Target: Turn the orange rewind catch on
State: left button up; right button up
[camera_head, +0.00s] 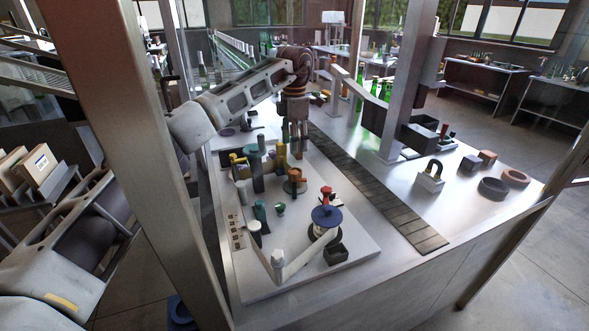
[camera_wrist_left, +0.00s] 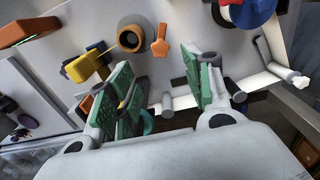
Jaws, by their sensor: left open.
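The orange catch (camera_wrist_left: 160,41) shows in the left wrist view as a small lever with a rounded end. It stands beside a brown-orange ring with a dark hole (camera_wrist_left: 131,38). My left gripper (camera_wrist_left: 157,64) is open, its green-padded fingers spread, and the catch appears between and beyond the fingertips with nothing held. In the head view my left gripper (camera_head: 298,150) points down over the far part of the white board (camera_head: 330,195). Orange parts stand below it there, but I cannot tell which is the catch. My right gripper is not in view.
A dark slatted strip (camera_head: 375,185) runs along the right. Metal frame posts (camera_head: 408,75) rise around the table.

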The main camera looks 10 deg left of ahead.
pick_arm(q)
notch_tip(320, 180, down, 5)
jog(key=shift+r, duration=0.15)
notch_tip(320, 180, down, 4)
jog(key=shift+p, duration=0.4)
jog(key=shift+f, duration=0.8)
jog(key=shift+c, duration=0.3)
jog(key=c, duration=1)
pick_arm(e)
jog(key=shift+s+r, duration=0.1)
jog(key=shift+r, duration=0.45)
